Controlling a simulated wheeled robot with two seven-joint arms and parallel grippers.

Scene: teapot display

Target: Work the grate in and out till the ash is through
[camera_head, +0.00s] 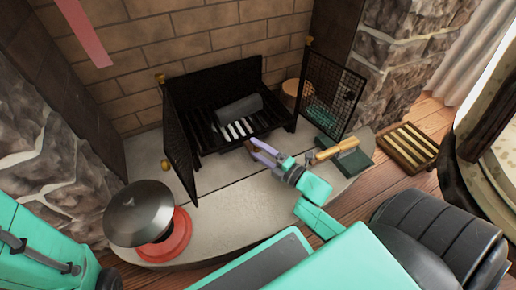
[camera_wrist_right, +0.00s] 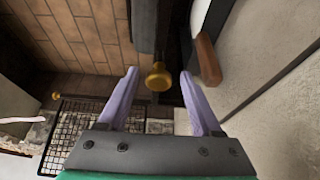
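The black slatted grate (camera_head: 205,131) sits in the fireplace, with a dark grey lump (camera_head: 238,108) lying on it. Pale strips show between the slats at its front; I cannot tell whether they are ash. My right gripper (camera_head: 249,146) is at the grate's front edge, low over the hearth. In the right wrist view its two purple fingers (camera_wrist_right: 158,88) are spread, with a brass knob (camera_wrist_right: 158,77) between them and a gap on each side. A brown handle-like piece (camera_wrist_right: 207,60) is beside the right finger. My left gripper is not in view.
Mesh doors stand open left (camera_head: 181,130) and right (camera_head: 332,90) of the grate. A dark dome (camera_head: 140,208) on a red base (camera_head: 172,243) is at the hearth's left. A wooden-handled tool (camera_head: 338,149) and slatted wooden tray (camera_head: 408,145) are at right. The central stone hearth (camera_head: 235,205) is clear.

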